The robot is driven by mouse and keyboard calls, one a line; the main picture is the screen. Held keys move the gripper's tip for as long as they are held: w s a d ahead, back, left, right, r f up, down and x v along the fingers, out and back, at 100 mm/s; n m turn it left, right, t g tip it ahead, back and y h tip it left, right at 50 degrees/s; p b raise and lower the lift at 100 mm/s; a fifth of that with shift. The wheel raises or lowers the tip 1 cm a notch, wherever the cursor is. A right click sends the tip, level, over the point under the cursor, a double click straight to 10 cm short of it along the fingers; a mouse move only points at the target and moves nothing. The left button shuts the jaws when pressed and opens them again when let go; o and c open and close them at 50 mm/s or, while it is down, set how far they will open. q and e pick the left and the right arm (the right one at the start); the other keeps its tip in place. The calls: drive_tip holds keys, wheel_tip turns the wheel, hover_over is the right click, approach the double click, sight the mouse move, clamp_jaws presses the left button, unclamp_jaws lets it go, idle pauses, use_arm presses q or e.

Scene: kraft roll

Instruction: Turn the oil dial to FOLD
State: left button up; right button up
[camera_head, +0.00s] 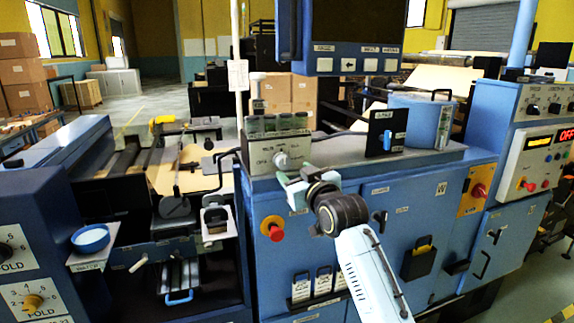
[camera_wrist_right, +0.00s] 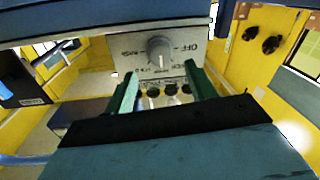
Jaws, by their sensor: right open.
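The oil dial (camera_head: 281,160) is a grey round knob on a pale panel with printed marks, on the front of the blue machine. In the right wrist view the dial (camera_wrist_right: 159,50) appears upside down, with OFF printed to its right; I cannot read clearly which mark it points to. My right gripper (camera_head: 288,178) is in front of and just below the dial. Its two green fingers are open on either side of the knob in the wrist view, with nothing gripped; whether they touch it I cannot tell. My left gripper is not in view.
A red stop button (camera_head: 275,230) sits below the gripper. A blue bowl (camera_head: 90,238) is at left.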

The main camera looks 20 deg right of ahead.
sight(285, 164)
drive_tip(key=shift+w+a, duration=0.2)
drive_tip(key=shift+w, duration=1.25)
drive_tip(key=shift+w+a, duration=0.15)
drive_tip(key=shift+w, duration=1.3)
drive_tip(key=c, duration=1)
drive_tip(key=shift+o, duration=0.2)
drive_tip(key=shift+m, duration=0.3)
drive_tip(key=m+p, duration=0.2)
drive_tip(key=m, duration=0.1)
drive_tip(key=shift+p, duration=0.3)
drive_tip(key=m+p, duration=0.1)
drive_tip(key=m, duration=0.1)
drive_tip(key=m+p, duration=0.1)
drive_tip(key=m, duration=0.2)
drive_tip(key=shift+t+h, duration=0.3)
drive_tip(key=shift+t, duration=0.1)
drive_tip(key=shift+f+m, duration=0.1)
drive_tip(key=shift+m, duration=0.3)
